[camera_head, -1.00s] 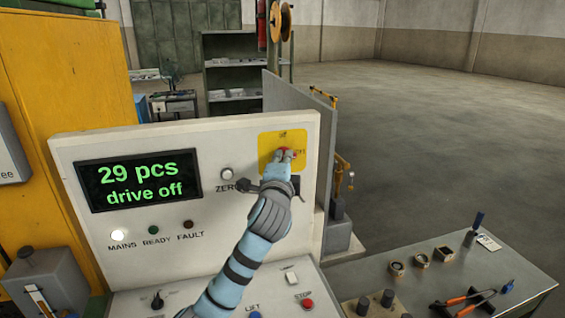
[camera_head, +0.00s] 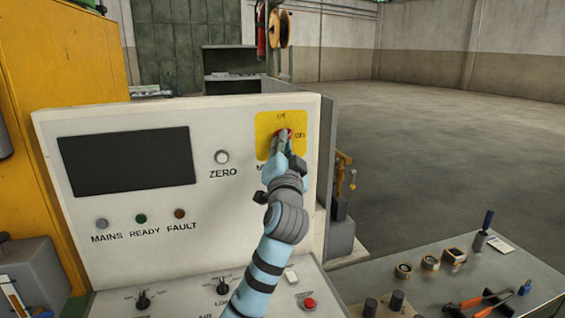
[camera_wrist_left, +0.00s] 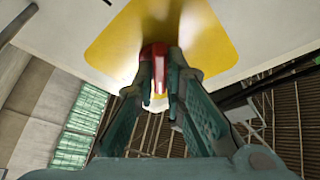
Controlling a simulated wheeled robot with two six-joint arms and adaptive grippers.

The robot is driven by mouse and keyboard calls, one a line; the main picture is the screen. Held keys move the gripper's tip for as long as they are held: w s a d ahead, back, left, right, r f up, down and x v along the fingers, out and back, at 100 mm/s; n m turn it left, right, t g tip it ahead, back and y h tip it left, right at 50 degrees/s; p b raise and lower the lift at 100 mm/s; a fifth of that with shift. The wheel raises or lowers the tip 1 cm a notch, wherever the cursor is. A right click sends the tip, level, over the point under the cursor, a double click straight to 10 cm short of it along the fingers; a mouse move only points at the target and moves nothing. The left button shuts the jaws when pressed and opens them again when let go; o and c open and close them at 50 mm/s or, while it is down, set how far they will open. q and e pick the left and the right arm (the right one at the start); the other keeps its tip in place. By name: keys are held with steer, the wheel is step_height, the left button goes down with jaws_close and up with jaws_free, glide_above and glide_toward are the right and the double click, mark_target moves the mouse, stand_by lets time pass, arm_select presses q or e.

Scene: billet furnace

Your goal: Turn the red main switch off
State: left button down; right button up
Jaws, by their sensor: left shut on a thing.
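The red main switch (camera_head: 284,133) sits on a yellow plate (camera_head: 265,123) at the upper right of the white control panel. The plate has "off" at its top and "on" at its right. My left gripper (camera_head: 284,140) is shut on the switch handle and covers much of it. In the left wrist view the red handle (camera_wrist_left: 154,52) stands between the two fingers (camera_wrist_left: 158,85), in front of the yellow plate (camera_wrist_left: 115,45). The panel display (camera_head: 126,160) is dark, and the mains lamp (camera_head: 102,223) is unlit. My right gripper is not in view.
A ZERO button (camera_head: 222,157) is left of the plate. Knobs and a red stop button (camera_head: 309,304) are on the sloped desk below. A grey table (camera_head: 440,275) with tools and rings stands at the right. The floor behind is clear.

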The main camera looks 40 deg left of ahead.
arm_select(q)
steer(key=shift+w+d+f+n+g+y+b, duration=0.1)
steer(key=shift+n+g+y+b, duration=0.6)
steer(key=shift+n+b, duration=1.3)
steer(key=shift+w+d+n+g+y+b, duration=0.1)
steer(key=shift+n+g+y+b, duration=0.6)
steer(key=shift+n+b, duration=1.3)
steer(key=shift+w+f+n+g+y+b, duration=0.1)
steer(key=shift+n+g+y+b, duration=0.2)
steer(key=shift+n+y+b, duration=1.2)
steer(key=shift+r+n+h+b, duration=0.1)
steer(key=shift+n+h+b, duration=0.4)
steer(key=shift+n, duration=0.1)
steer(key=c, duration=1.7)
jaws_free()
steer(key=shift+o, duration=0.2)
steer(key=s+d+f, duration=0.1)
steer(key=s+d, duration=0.7)
steer(key=d, duration=0.4)
steer(key=shift+s, duration=0.2)
